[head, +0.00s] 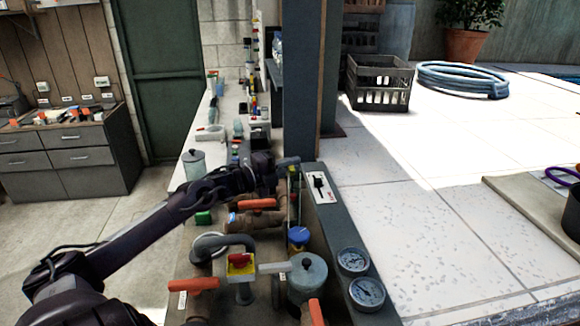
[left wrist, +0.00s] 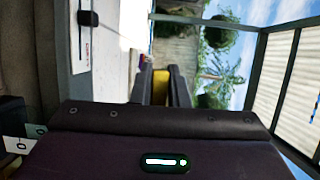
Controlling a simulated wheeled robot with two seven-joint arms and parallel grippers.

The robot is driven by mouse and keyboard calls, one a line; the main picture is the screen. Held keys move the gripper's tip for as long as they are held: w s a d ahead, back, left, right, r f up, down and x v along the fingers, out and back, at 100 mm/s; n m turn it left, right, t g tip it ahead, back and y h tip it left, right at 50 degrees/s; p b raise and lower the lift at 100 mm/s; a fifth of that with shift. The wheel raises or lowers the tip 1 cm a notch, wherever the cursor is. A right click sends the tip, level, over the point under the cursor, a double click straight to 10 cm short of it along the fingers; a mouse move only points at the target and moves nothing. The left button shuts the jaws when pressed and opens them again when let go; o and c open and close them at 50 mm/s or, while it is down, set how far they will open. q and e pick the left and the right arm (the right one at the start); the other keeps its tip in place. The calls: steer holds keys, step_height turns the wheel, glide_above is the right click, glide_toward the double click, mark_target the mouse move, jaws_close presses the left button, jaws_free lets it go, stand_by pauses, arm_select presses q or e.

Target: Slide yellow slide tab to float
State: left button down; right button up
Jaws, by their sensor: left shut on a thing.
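My left arm reaches in from the left in the head view, and its gripper (head: 288,163) is at the near end of the dark post, beside the grey panel box. In the left wrist view the two fingers (left wrist: 161,90) are closed on the yellow slide tab (left wrist: 161,86), which shows as a yellow patch between them. The fingers hide most of the tab, and its track and the float mark cannot be made out. My right gripper is not in view.
A white plate with a black slider (head: 319,187) is on the grey panel box (head: 330,212), right of the gripper. It also shows in the left wrist view (left wrist: 88,18). Pipes with orange-handled valves (head: 258,204), a grey canister (head: 307,273) and two gauges (head: 354,261) crowd the near side.

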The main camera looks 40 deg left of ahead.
arm_select(q)
steer(key=shift+f, duration=0.1)
step_height(320, 180, down, 6)
steer(key=b, duration=0.4)
steer(key=shift+r, duration=0.25)
steer(key=c, duration=1.4)
jaws_free()
